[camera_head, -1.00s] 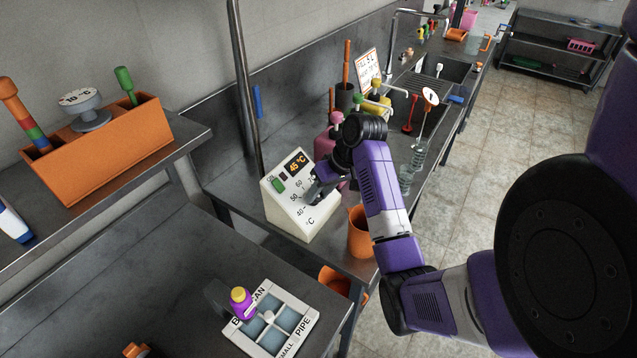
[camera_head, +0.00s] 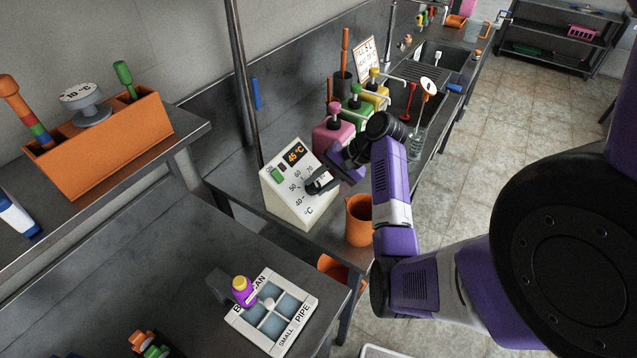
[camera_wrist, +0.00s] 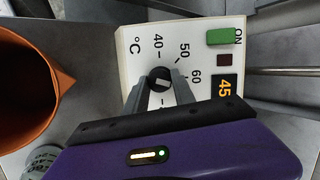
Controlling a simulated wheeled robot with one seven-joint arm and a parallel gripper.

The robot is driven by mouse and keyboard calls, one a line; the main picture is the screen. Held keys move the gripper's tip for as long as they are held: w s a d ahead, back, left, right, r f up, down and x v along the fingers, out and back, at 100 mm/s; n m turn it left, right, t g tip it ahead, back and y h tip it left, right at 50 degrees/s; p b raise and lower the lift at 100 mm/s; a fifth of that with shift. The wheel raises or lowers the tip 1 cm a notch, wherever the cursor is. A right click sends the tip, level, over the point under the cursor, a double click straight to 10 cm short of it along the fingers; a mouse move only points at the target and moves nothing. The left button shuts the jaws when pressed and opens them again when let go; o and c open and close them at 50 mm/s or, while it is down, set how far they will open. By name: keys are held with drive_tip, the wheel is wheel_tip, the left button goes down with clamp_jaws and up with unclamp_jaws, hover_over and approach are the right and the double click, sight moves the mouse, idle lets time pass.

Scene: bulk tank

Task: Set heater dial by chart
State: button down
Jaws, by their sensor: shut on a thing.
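The heater (camera_head: 290,205) is a cream box with a sloped face, standing on the metal counter. Its display (camera_head: 296,153) reads 45 °C, and a green ON switch (camera_head: 278,174) sits beside it. The scale shows 40, 50, 60 and 70 °C around a black dial (camera_wrist: 160,79). My gripper (camera_wrist: 162,88) is shut on the dial, with one finger on either side of it. The dial shows a pale pointer mark, partly hidden by the fingers. A white sign (camera_head: 367,60) with orange and black writing stands farther back; its text is too small to read fully.
An orange jug (camera_head: 358,222) stands right beside the heater and close to my gripper in the wrist view. Pink (camera_head: 332,138), green and yellow pump bottles stand behind. A divided tray (camera_head: 272,312) lies on the nearer counter. A vertical pole (camera_head: 245,90) rises behind the heater.

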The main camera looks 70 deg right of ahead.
drive_tip(key=m, duration=0.1)
drive_tip(key=m+t, duration=0.1)
drive_tip(key=m, duration=0.2)
drive_tip(key=shift+s+f+m, duration=0.2)
drive_tip(key=shift+f+m, duration=0.05)
drive_tip(key=shift+m, duration=0.45)
drive_tip(key=c, duration=1.1)
unclamp_jaws()
drive_tip(key=shift+o, duration=0.2)
drive_tip(key=shift+r+t, duration=0.1)
drive_tip(key=shift+t, duration=0.2)
drive_tip(key=b+v, duration=0.1)
drive_tip(key=v, duration=0.6)
drive_tip(key=shift+s+r, duration=0.25)
